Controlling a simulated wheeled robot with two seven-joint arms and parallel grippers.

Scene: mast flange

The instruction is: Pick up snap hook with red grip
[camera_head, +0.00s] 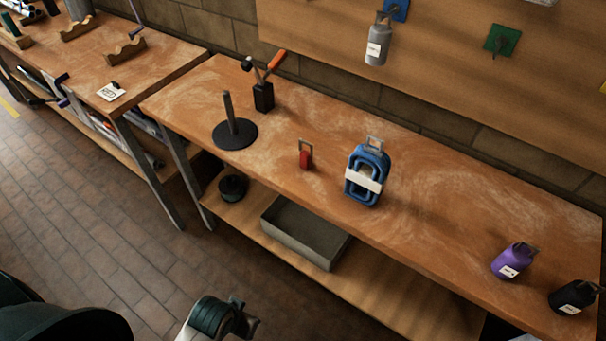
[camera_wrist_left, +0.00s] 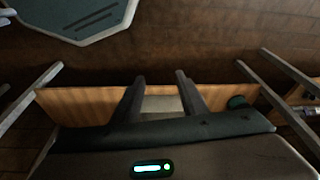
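The snap hook with the red grip (camera_head: 305,158) stands upright on the wooden workbench (camera_head: 440,215), near its front edge, with a grey metal loop at its top. It is between the black round base with a post and the blue coil. My left gripper (camera_head: 246,313) is at the bottom of the head view, in front of the bench and well apart from the hook. In the left wrist view its two fingers (camera_wrist_left: 160,95) stand apart with nothing between them. The hook does not show in that view. My right gripper does not show.
A blue coil with a white band (camera_head: 352,190) stands right of the hook. A black base with a post (camera_head: 235,135) and a black holder (camera_head: 263,97) stand left. A grey bin (camera_head: 300,240) sits on the lower shelf.

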